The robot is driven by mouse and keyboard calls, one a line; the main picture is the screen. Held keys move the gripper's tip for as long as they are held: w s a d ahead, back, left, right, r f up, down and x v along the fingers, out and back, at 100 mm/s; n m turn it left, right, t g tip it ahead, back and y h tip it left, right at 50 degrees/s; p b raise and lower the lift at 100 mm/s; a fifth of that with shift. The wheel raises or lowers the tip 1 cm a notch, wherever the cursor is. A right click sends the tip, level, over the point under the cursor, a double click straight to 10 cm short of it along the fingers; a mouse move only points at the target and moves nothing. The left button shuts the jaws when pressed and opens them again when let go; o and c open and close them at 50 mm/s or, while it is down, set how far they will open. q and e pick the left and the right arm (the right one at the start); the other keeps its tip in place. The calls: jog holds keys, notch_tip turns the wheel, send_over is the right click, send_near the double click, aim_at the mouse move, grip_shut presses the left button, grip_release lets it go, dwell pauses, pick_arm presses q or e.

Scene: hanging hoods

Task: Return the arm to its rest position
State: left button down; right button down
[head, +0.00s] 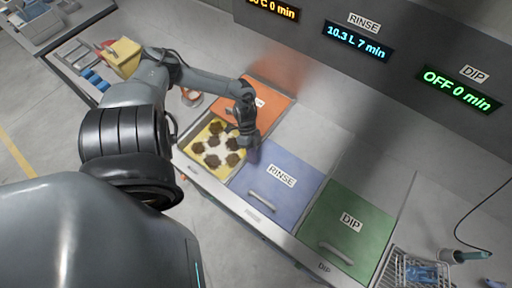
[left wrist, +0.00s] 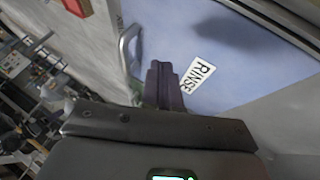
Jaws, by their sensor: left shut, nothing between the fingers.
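My left arm reaches in from the left in the head view. Its gripper (head: 249,137) hangs over the boundary between the yellow-edged basin (head: 188,151) and the blue RINSE lid (head: 276,184). In the left wrist view the left gripper's fingers (left wrist: 163,84) are together, with nothing between them, in front of the blue RINSE lid (left wrist: 232,50) and beside its handle (left wrist: 128,45). I cannot tell whether the fingers touch the lid. My right gripper is not in view.
An orange lid (head: 258,98) stands open behind the basin, which holds several dark brown round clumps. A green DIP lid (head: 352,219) is to the right, with a wire basket (head: 408,270) beyond it. Display panels line the back wall. A side bench with a yellow box (head: 121,57) is at left.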

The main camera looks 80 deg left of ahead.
pick_arm(q)
jog(key=s+d+h+p, duration=0.1)
jog(key=s+d+h, duration=0.1)
jog(key=d, duration=0.7)
jog(key=s+d+h+p, duration=0.2)
jog(key=d, duration=0.6)
jog(key=w+d+r+n+t+p, duration=0.1)
jog(key=w+d+r+t, duration=0.15)
jog(key=d, duration=0.35)
jog(key=w+d+r+t, duration=0.1)
jog(key=d+r, duration=0.2)
jog(key=d, duration=0.3)
jog(key=w+d+r+n+t+y+p, duration=0.2)
jog(key=w+r+n+t+y, duration=0.3)
jog(key=w+r, duration=0.6)
jog(key=s+a+r+n+g+y, duration=0.1)
jog(key=s+a+r+g+y, duration=0.3)
jog(key=a, duration=0.5)
jog(key=shift+s+a+r+g+y, duration=0.4)
jog(key=shift+s+y, duration=0.7)
jog(key=shift+s, duration=0.55)
